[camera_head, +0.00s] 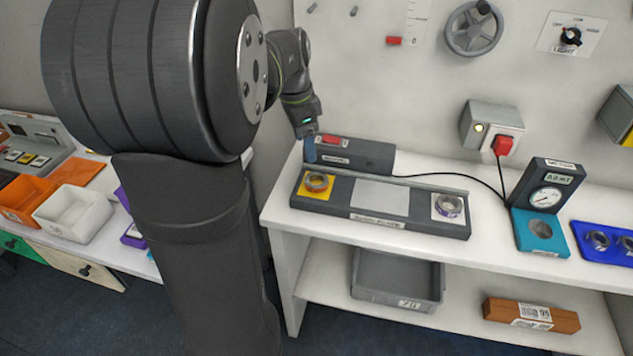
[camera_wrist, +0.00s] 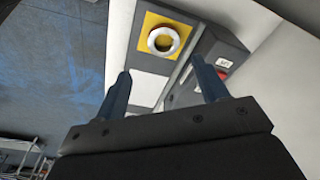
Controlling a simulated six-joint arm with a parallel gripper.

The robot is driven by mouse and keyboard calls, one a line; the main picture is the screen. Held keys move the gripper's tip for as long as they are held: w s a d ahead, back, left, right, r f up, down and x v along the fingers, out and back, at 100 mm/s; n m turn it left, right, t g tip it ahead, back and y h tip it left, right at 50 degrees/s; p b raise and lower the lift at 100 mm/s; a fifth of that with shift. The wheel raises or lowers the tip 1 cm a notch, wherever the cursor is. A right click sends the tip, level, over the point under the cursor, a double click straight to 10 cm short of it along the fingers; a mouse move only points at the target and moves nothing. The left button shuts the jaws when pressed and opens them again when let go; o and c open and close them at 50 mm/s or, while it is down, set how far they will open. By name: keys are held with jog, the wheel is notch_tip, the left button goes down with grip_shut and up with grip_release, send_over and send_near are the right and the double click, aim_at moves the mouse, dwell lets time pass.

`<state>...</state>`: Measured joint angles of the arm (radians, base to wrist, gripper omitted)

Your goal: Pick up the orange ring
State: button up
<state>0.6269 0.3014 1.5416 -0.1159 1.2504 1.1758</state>
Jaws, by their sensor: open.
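The orange ring (camera_head: 317,182) lies on a yellow pad at the left end of a dark grey fixture (camera_head: 360,217) on the white bench. My gripper (camera_head: 309,152) is above and behind the ring in the head view, pointing down. In the wrist view, my gripper (camera_wrist: 161,67) has its two blue fingers apart with nothing between them. The gap between fingers and ring is clear.
A purple-marked ring (camera_head: 449,206) sits on a white pad at the fixture's right end. A grey box with a red switch (camera_head: 350,154) stands close behind the fixture. A black cable (camera_head: 450,178) runs along the back. A gauge (camera_head: 544,198) stands to the right.

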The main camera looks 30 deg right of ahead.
send_over(316, 175)
jog(key=s+a, duration=0.2)
jog(key=a, duration=0.1)
notch_tip(316, 175, down, 7)
jog(key=shift+w+r, duration=0.1)
jog(key=shift+w, duration=0.05)
jog(key=shift+d+f, duration=0.3)
jog(key=shift+f, duration=0.6)
jog(key=shift+d+f, duration=0.35)
jog(key=shift+f, duration=0.5)
jog(key=shift+d+f, duration=0.3)
jog(key=shift+f, duration=0.6)
jog(key=shift+c, duration=0.3)
jog(key=shift+r, duration=0.1)
jog(key=c, duration=0.9)
jog(key=shift+r, duration=0.1)
notch_tip(316, 175, up, 4)
jog(key=shift+d+r, duration=0.1)
jog(key=shift+r, duration=0.05)
jog(key=s+d+r, duration=0.1)
jog(key=s+r, duration=0.1)
jog(key=s, duration=0.1)
jog(key=s+d+r, duration=0.1)
jog(key=s+r, duration=0.1)
jog(key=s, duration=0.2)
jog(key=s+d+r, duration=0.1)
jog(key=s+r, duration=0.1)
jog(key=s, duration=0.2)
jog(key=shift+d+r, duration=0.25)
jog(key=shift+d, duration=0.1)
